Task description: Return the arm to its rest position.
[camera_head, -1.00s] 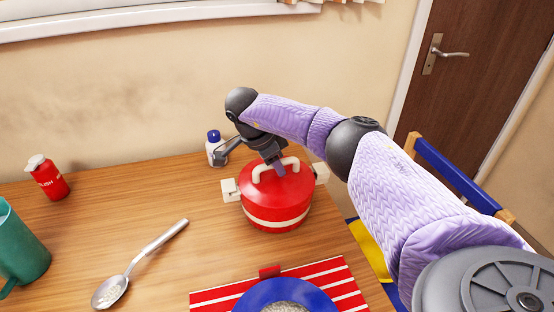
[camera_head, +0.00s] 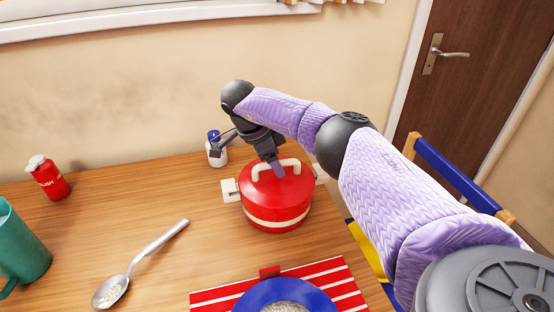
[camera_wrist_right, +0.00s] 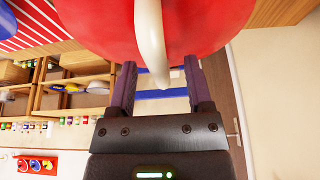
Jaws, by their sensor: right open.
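My right arm comes in from the right in the head view and reaches over the table. Its gripper (camera_head: 248,158) is at the red lidded pot (camera_head: 275,210), near the white loop handle (camera_head: 276,166) on the lid. In the right wrist view the gripper (camera_wrist_right: 160,85) has its two fingers spread apart, with the pale handle (camera_wrist_right: 151,45) showing between or just above them. The red lid (camera_wrist_right: 215,25) fills the top of that view. Whether a finger touches the handle cannot be told. My left gripper is not in view.
A blue-capped white bottle (camera_head: 217,152) stands just behind the pot. A red bottle (camera_head: 48,178), a green mug (camera_head: 20,250) and a metal spoon (camera_head: 140,265) are to the left. A blue plate (camera_head: 240,300) lies on a red striped mat (camera_head: 335,275). A chair (camera_head: 455,175) stands at right.

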